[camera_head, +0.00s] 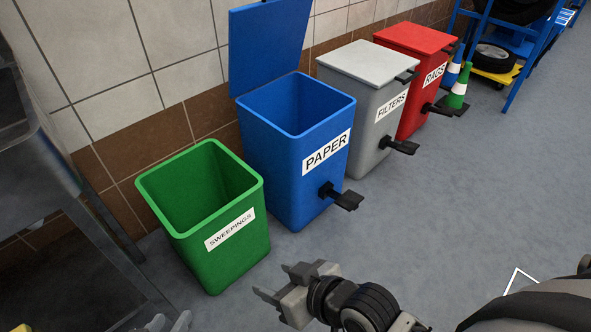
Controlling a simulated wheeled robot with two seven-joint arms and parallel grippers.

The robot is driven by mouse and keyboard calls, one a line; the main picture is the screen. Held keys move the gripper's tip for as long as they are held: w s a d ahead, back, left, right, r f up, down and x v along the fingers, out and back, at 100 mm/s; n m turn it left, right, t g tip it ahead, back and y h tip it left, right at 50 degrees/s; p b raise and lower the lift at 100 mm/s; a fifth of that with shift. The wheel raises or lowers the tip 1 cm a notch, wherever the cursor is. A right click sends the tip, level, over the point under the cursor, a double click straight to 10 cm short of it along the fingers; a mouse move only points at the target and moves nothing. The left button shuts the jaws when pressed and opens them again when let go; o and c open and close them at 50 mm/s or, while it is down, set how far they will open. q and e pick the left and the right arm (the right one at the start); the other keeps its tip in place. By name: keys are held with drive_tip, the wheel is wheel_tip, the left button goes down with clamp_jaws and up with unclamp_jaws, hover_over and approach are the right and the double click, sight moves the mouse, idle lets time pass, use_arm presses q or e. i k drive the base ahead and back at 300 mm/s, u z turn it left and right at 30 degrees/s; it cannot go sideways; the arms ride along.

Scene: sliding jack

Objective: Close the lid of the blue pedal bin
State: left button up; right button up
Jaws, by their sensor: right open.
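The blue pedal bin (278,165), labelled PAPER, stands upright against the tiled wall. Its blue lid (268,45) is raised, standing up at the back of the bin, so the bin's mouth is open. Its dark pedal (343,197) sticks out low at the front. My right gripper (273,280) is open and empty in front of the green and blue bins, apart from both, with its arm coming from the lower right. Tips of my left gripper (168,323) barely show at the bottom edge; whether they are open is unclear.
A green lidless bin (215,255), labelled SWEEPINGS, stands left of the blue bin. A grey FILTERS bin (372,125) and a red RAGS bin (417,95), both lidded shut, stand to its right. A metal table (35,170) is at left.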

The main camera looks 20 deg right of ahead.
sight(267, 38)
drive_tip(key=z, duration=0.3)
drive_tip(key=k, duration=0.4)
drive_tip(key=z, duration=1.15)
drive_tip(key=i, duration=0.55)
drive_tip(key=u, duration=0.8)
drive_tip(key=i, duration=1)
drive_tip(key=u, duration=1.3)
drive_tip(key=i, duration=0.2)
drive_tip(key=u, duration=0.2)
